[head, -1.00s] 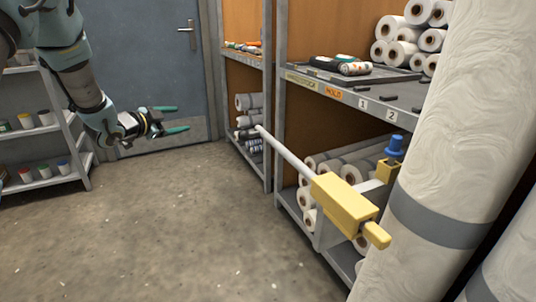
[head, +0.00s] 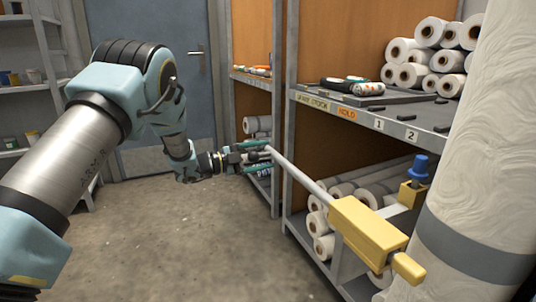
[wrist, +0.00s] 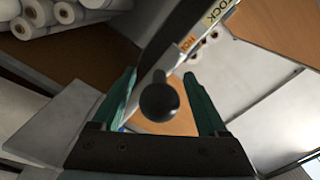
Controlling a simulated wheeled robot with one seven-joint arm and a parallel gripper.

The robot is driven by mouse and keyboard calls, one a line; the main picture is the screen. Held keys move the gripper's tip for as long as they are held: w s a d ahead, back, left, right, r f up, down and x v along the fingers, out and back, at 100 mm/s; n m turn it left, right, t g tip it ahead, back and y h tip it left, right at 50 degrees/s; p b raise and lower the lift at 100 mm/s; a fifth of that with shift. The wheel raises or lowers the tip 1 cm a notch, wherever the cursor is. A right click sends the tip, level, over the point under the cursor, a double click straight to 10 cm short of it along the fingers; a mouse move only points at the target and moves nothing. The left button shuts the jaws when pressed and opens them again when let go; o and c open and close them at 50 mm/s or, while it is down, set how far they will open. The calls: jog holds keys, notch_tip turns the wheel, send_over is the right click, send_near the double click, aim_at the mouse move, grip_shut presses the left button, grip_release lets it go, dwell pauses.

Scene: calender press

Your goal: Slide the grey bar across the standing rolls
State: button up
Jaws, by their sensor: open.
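The grey bar (head: 300,172) runs from a yellow block (head: 368,230) at lower right towards my gripper, with its free end pointing back and left. My gripper (head: 262,155) is at that free end with its teal fingers open. In the wrist view a dark round bar end (wrist: 158,101) shows between the two fingers of my gripper (wrist: 160,78), with gaps on both sides. A tall pale standing roll (head: 483,130) with a grey band is at the right. A second standing roll is not clear in view.
A blue knob (head: 420,167) on a yellow bracket sits beside the standing roll. A shelf rack (head: 330,102) with lying rolls (head: 425,52) and bottles stands behind the bar. A door (head: 150,40) is at the back. Open floor (head: 200,245) lies in front.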

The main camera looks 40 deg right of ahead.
jog(key=shift+x, duration=0.95)
grip_shut()
dwell(0.8)
